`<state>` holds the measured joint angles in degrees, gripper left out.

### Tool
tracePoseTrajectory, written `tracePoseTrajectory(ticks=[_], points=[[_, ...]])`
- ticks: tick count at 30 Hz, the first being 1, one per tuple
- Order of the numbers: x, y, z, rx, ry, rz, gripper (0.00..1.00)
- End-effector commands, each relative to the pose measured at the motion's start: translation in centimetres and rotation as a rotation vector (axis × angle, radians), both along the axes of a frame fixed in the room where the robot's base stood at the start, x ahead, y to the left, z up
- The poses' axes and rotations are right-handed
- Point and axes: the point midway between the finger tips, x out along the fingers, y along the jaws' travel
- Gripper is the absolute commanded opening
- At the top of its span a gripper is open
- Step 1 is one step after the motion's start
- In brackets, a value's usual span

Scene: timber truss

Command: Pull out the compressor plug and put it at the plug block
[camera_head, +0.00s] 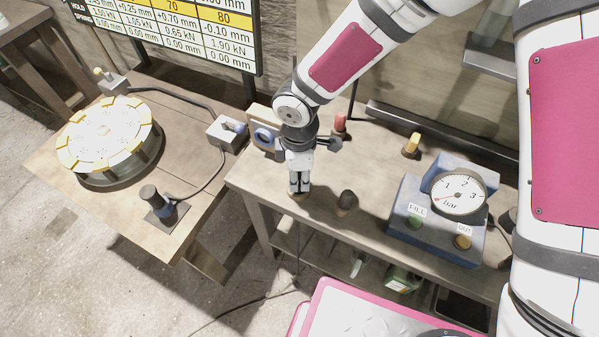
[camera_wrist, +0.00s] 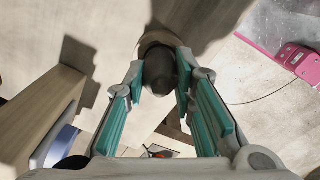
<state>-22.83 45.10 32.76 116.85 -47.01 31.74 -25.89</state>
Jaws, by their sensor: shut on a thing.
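My gripper (camera_head: 299,183) points down over the front of the right-hand bench. In the wrist view its teal-padded fingers (camera_wrist: 168,90) are shut on a dark plug (camera_wrist: 160,72) with a tan collar (camera_wrist: 160,40) at its far end. In the head view the fingers mostly hide this plug. I cannot tell whether its end touches the bench. A similar dark peg (camera_head: 345,200) on a tan base stands to the right. A red peg (camera_head: 340,122) and a yellow peg (camera_head: 411,144) stand farther back. No plug block is clearly identifiable.
A wooden block with a blue ring (camera_head: 264,136) stands behind and left of my gripper. A blue gauge box (camera_head: 408,212) with buttons stands at the right. The left table (camera_head: 60,178) holds a round yellow-edged disc (camera_head: 108,135) and cabled boxes. Bare bench lies between pegs.

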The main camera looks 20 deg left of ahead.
Motion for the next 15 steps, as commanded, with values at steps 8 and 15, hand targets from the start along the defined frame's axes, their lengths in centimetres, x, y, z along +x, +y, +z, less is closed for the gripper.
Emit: tracePoseTrajectory(ticks=[8, 15], points=[[0.0, 0.01, -0.42, 0.0, 0.0, 0.0, 0.47], [-0.01, 0.0, -0.41, 0.0, 0.0, 0.0, 0.48]])
